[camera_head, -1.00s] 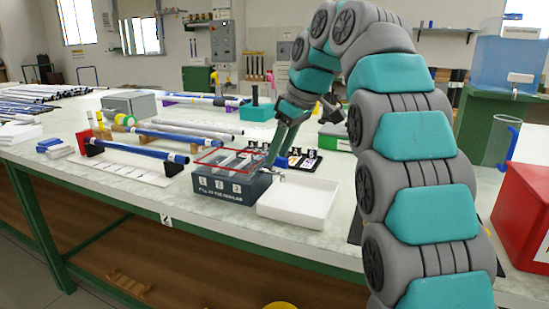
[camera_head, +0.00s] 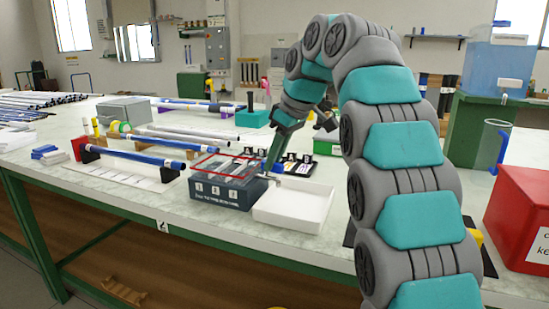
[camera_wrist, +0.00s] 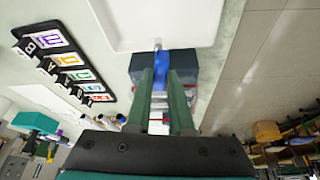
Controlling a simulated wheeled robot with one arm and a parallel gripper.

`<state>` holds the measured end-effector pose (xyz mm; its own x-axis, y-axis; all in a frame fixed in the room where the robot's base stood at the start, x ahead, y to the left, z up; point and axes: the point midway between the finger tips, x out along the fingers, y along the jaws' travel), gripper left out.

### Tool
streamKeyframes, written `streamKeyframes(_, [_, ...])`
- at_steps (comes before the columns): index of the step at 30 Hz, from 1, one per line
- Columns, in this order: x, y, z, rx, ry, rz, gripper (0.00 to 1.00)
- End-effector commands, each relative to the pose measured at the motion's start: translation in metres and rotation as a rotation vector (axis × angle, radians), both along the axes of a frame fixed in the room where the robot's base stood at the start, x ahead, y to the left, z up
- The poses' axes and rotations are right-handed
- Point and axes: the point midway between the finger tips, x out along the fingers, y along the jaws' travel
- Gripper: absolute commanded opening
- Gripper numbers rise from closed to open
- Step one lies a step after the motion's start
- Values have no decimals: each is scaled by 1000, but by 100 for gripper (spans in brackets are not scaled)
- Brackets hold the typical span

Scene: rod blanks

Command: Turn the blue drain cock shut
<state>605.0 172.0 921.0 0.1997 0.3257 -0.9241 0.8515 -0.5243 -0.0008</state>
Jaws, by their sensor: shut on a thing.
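The blue drain cock (camera_wrist: 161,62) shows in the wrist view between the tips of my two green fingers, with a metal spout end pointing to the white tray. My gripper (camera_wrist: 161,72) is shut on it. In the head view my gripper (camera_head: 270,168) reaches down to the right end of the dark tank (camera_head: 222,193), which has labels 1, 2 and 3 and a red rim. The fingers hide most of the cock there. The tank also shows in the wrist view (camera_wrist: 205,68) behind the fingers.
A white tray (camera_head: 292,207) stands right of the tank, below the spout. A black card holder with lettered tags (camera_head: 300,168) is behind. Blue rods on stands (camera_head: 135,156) lie to the left. A red box (camera_head: 520,220) stands at the right.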

Motion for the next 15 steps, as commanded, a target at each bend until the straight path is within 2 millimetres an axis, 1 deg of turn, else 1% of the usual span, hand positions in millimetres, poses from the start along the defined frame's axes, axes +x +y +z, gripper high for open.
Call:
streamKeyframes(10, [0,0,0,0,0,-2,0])
streamKeyframes(15, [-1,0,1,0,-1,-30,0])
